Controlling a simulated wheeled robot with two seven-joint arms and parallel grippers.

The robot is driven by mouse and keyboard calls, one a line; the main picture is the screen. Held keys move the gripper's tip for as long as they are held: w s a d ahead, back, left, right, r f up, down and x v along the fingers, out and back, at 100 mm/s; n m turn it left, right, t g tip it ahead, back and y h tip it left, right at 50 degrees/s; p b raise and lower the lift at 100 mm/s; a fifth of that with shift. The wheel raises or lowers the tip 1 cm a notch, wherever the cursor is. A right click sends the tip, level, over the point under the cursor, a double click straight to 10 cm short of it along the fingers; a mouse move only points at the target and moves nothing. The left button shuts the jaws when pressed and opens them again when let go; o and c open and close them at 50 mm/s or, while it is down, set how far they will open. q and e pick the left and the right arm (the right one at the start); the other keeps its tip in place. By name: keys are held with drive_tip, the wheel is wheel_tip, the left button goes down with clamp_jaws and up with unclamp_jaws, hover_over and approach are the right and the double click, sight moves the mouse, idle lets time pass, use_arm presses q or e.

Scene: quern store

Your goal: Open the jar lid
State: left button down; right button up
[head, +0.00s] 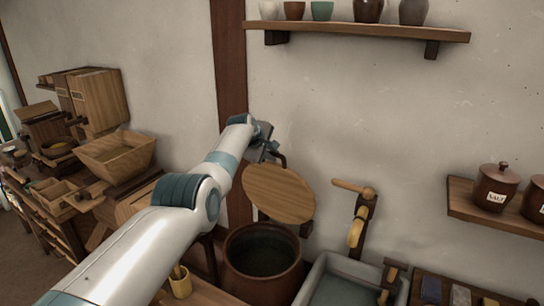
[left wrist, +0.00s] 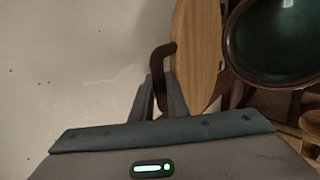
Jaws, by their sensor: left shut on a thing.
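The large brown jar (head: 262,268) stands on the floor side below the wall, its mouth uncovered and dark inside. Its round wooden lid (head: 280,194) is above the mouth, tilted up. My left gripper (head: 272,152) is behind the lid's upper edge, shut on the lid's dark bent handle (left wrist: 161,62). In the left wrist view the left gripper's fingers (left wrist: 160,98) close around that handle. The lid (left wrist: 196,50) shows there nearly edge-on, beside the open jar (left wrist: 232,45). Whether the lid touches the jar's rim, I cannot tell. My right gripper is not in view.
A shelf (head: 355,30) with pots hangs above. A lidded salt jar (head: 497,188) sits on the right shelf.

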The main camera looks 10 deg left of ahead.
use_arm(q)
drive_tip(key=shift+w+d+f, duration=0.1)
idle(0.4)
drive_tip(key=c, duration=1.8)
unclamp_jaws()
drive_tip(key=shift+c, duration=0.2)
drive_tip(key=shift+o, duration=0.6)
drive_tip(key=shift+f, duration=0.1)
drive_tip(key=shift+s+r, duration=0.2)
drive_tip(key=shift+s, duration=0.1)
